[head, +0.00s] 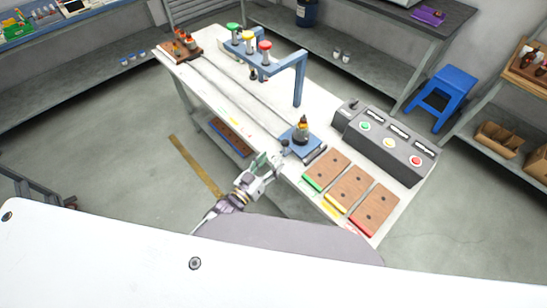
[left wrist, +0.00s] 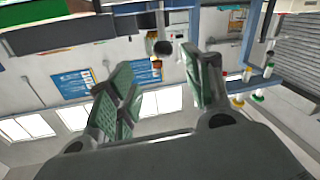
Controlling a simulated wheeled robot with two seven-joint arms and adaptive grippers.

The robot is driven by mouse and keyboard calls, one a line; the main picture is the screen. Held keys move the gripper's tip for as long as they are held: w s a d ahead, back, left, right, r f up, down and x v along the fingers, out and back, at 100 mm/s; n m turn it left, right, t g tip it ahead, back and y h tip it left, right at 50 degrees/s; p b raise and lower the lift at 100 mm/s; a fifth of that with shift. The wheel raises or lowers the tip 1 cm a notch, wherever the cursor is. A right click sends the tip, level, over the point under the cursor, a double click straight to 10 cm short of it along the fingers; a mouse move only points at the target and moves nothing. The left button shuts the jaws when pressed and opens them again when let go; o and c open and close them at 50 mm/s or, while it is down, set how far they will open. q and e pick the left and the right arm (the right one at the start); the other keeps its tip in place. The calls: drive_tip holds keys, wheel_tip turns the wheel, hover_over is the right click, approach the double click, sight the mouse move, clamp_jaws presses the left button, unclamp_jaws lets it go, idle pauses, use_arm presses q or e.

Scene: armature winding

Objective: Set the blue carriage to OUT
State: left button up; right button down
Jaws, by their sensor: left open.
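The blue carriage (head: 297,145) sits at the near end of two long thin rails on the white table. A dark piece with a yellowish top (head: 302,130) stands upright on it. My left gripper (head: 272,160) is just left of the carriage in the head view, its fingers apart and empty. I cannot tell whether a fingertip touches the carriage. In the left wrist view the green-padded fingers (left wrist: 165,88) are spread with nothing between them, and I cannot make out the carriage there. No OUT marking is readable. My right gripper is not in view.
A grey control box (head: 385,140) with buttons stands right of the carriage. Wooden plates (head: 350,190) lie at the near end. An orange-brown fixture (head: 180,45) sits at the far end.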

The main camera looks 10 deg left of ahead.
use_arm(q)
drive_tip(key=shift+s+a, duration=0.3)
drive_tip(key=shift+s, duration=0.25)
idle(0.4)
